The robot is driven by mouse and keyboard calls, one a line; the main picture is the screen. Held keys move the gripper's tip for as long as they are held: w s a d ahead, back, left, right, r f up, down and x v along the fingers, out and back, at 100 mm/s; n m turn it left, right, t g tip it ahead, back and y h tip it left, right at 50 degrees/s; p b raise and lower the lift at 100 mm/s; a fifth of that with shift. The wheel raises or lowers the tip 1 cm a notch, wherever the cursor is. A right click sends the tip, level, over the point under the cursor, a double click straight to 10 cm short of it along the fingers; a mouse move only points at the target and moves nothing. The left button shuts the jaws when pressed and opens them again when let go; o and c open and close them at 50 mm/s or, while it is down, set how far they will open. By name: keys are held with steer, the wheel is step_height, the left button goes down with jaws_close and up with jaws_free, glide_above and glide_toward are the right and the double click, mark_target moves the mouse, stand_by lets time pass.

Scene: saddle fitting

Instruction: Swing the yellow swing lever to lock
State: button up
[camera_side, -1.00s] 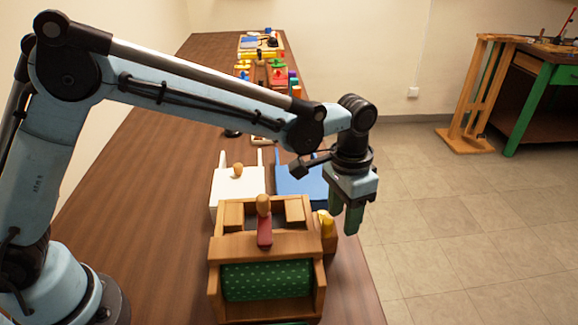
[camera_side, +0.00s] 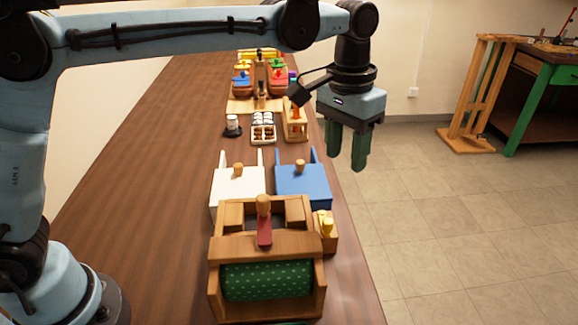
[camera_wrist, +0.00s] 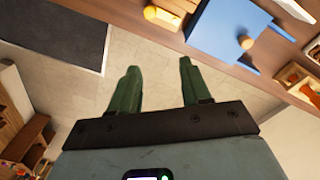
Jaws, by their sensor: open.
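A yellow lever-like part (camera_side: 326,222) sits on a small wooden block (camera_side: 329,242) at the right side of the wooden box with the green dotted roll. Its yellow end (camera_wrist: 163,15) also shows at the top of the wrist view. I cannot tell from these views whether it is locked. My gripper (camera_side: 346,160) is open and empty, with green fingers pointing down. It is in the air, well above the yellow part, near or past the table's right edge. In the wrist view, the fingers (camera_wrist: 158,68) are apart with floor behind them.
The wooden box (camera_side: 266,245) carries a red lever (camera_side: 265,232) with a wooden knob. White (camera_side: 238,187) and blue (camera_side: 303,185) boxes stand behind it. A wooden stand (camera_side: 295,124) and several coloured items are farther back. The table's left side (camera_side: 140,190) is clear.

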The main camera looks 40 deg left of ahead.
steer(key=s+a+r+n+t, duration=0.1)
steer(key=s+a+t, duration=0.15)
steer(key=a, duration=0.35)
steer(key=s+a+t, duration=0.1)
steer(key=s+a, duration=0.2)
steer(key=a, duration=0.2)
steer(key=s+a+f+n+t, duration=0.1)
steer(key=s+a+f+t, duration=0.2)
steer(key=s+a+f, duration=0.3)
steer(key=shift+s+a+y, duration=0.3)
steer(key=shift+s+a, duration=1.15)
steer(key=shift+a, duration=0.15)
steer(key=shift+r+t, duration=0.1)
steer(key=shift+t, duration=0.15)
